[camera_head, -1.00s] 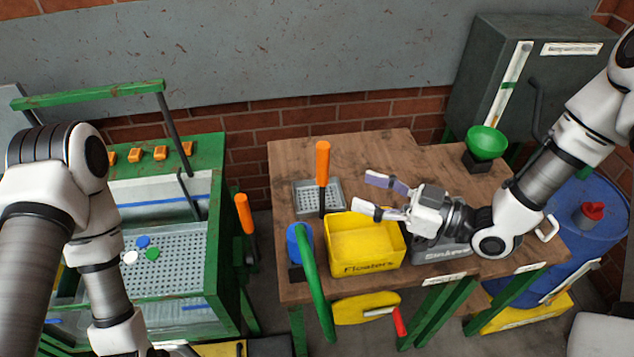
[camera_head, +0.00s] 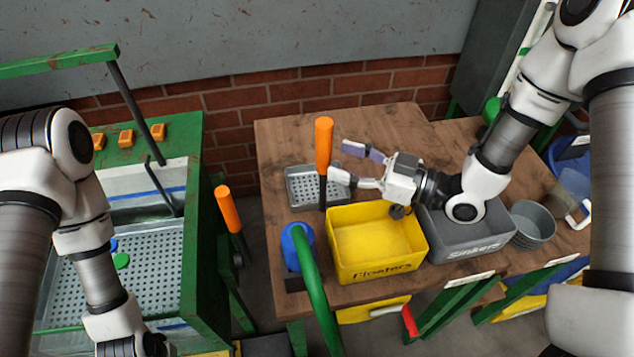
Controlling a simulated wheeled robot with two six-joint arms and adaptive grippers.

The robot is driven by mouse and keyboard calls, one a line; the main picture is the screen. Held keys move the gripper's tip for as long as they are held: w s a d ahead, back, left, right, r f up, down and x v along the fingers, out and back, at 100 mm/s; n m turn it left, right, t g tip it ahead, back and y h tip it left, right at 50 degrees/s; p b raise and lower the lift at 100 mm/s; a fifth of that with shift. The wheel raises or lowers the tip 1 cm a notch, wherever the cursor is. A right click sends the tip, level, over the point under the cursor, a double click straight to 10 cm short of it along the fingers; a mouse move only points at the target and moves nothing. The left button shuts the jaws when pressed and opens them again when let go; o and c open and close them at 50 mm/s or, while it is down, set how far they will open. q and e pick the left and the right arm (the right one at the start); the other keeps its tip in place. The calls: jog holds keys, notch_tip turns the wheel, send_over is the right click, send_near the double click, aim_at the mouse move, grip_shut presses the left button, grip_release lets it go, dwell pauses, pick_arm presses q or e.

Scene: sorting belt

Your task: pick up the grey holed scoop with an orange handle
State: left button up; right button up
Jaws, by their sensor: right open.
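The grey holed scoop (camera_head: 301,187) lies on the wooden table, left of its middle. Its orange handle (camera_head: 324,146) stands upright, on a dark stem at the scoop's right side. My right gripper (camera_head: 338,162) is open, its two fingers pointing left toward the handle. The fingertips are close to the handle and stem; I cannot tell whether they touch. The gripper looks empty. My left arm comes in at the left, and its gripper (camera_head: 150,346) is only partly visible at the bottom edge, its fingers out of frame.
A yellow "Floaters" bin (camera_head: 420,256) and a grey "Sinkers" bin (camera_head: 468,245) stand at the table front. A grey bucket (camera_head: 533,226) is right of them. A blue and green curved object (camera_head: 309,265) is at the front left. Another orange handle (camera_head: 228,209) hangs beside the green tank (camera_head: 196,245).

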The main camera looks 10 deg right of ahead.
aim_at(322, 151)
jog(key=x, duration=0.1)
jog(key=p+x, duration=0.1)
jog(key=x, duration=0.2)
jog(key=shift+w+a+r+p, duration=0.25)
jog(key=shift+w+r+p, duration=0.05)
jog(key=shift+w, duration=0.05)
jog(key=shift+w+a, duration=0.1)
jog(key=shift+a, duration=0.1)
jog(key=shift+d, duration=0.1)
jog(key=c, duration=0.6)
grip_shut()
